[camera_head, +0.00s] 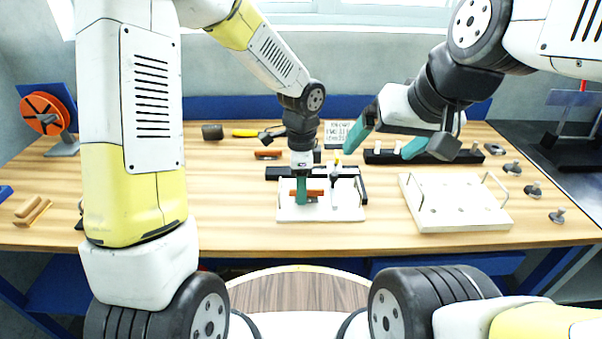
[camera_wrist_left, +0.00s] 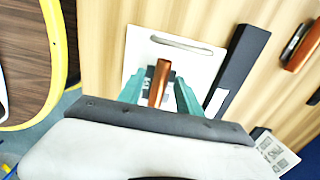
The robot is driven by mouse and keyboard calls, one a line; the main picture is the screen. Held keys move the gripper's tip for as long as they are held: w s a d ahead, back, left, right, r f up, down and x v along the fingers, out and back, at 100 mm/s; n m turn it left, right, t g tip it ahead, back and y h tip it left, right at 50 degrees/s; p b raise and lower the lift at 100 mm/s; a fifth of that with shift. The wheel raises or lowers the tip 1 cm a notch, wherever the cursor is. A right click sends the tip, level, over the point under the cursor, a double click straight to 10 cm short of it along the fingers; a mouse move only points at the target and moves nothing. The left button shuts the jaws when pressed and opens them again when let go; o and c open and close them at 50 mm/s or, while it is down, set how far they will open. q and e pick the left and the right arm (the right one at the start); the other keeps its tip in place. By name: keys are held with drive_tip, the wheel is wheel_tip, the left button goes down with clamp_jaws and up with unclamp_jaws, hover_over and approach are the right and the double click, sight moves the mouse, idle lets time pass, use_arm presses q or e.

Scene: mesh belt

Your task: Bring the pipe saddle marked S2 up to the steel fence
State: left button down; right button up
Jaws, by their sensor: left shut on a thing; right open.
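My left gripper (camera_head: 306,195) is shut on a copper-coloured piece (camera_wrist_left: 160,83), taken to be the pipe saddle, low over a white board (camera_head: 290,213). The piece shows between the two green fingers (camera_wrist_left: 160,92) in the left wrist view. No S2 marking is readable. A dark straight bar (camera_head: 285,173), possibly the steel fence, lies along the board's far side; it also shows in the left wrist view (camera_wrist_left: 237,70), apart from the piece. I cannot tell whether the piece touches the board. My right gripper (camera_head: 387,142) is open and empty, raised above the table.
Another white board with handles (camera_head: 455,218) lies to the right. A black strip with knobs (camera_head: 390,157) is behind it. Several small metal knobs (camera_head: 533,190) stand at the far right. Another copper-coloured piece (camera_head: 268,154) lies behind the dark bar.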

use_arm(q)
drive_tip(key=shift+w+f, duration=0.25)
drive_tip(key=shift+w, duration=0.65)
drive_tip(key=shift+w+f, duration=0.3)
drive_tip(key=shift+w, duration=0.65)
drive_tip(key=shift+w+f, duration=0.25)
drive_tip(key=shift+w, duration=0.65)
drive_tip(key=shift+d, duration=0.9)
drive_tip(key=c, duration=0.7)
unclamp_jaws()
drive_tip(key=s+a+r+n+t, duration=0.1)
drive_tip(key=s+a+r+n, duration=0.35)
drive_tip(key=r, duration=0.45)
drive_tip(key=s+a+r+n+t, duration=0.25)
drive_tip(key=a+r, duration=0.25)
drive_tip(key=r, duration=0.5)
drive_tip(key=s+a+r+n+t, duration=0.1)
drive_tip(key=s+a+n, duration=0.1)
drive_tip(key=s+n, duration=0.1)
drive_tip(key=s+a+r+n+h, duration=0.1)
drive_tip(key=s+a+n, duration=0.2)
drive_tip(key=s+n, duration=0.1)
drive_tip(key=s+a+r+n+t+h, duration=0.1)
drive_tip(key=s+a+r+n, duration=0.1)
drive_tip(key=s, duration=0.3)
drive_tip(key=shift+s+a+n+t, duration=0.15)
drive_tip(key=shift+s+n+t, duration=0.2)
drive_tip(key=shift+n, duration=0.35)
